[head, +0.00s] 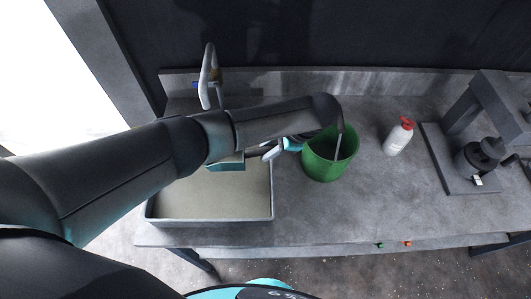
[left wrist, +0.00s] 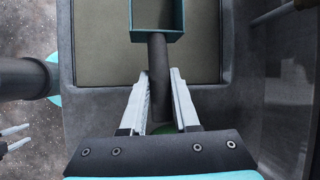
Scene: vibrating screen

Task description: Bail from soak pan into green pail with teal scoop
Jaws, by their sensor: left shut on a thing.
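My left gripper (head: 272,152) is shut on the dark handle of the teal scoop (head: 228,163). In the left wrist view the handle lies between the two fingers (left wrist: 160,95), and the scoop's box-shaped head (left wrist: 157,36) shows at the top. The scoop head is over the soak pan (head: 208,219), near its right part; its height above the pan and its contents are unclear. The pan holds a flat beige-grey fill. The green pail (head: 325,168) stands just right of the pan, partly behind my arm. My right gripper (left wrist: 14,138) shows at the left wrist view's edge, fingers apart and empty.
A white bottle with a red cap (head: 398,138) stands right of the pail. A grey machine (head: 470,150) stands at the far right. A curved tap (head: 209,75) rises behind the pan.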

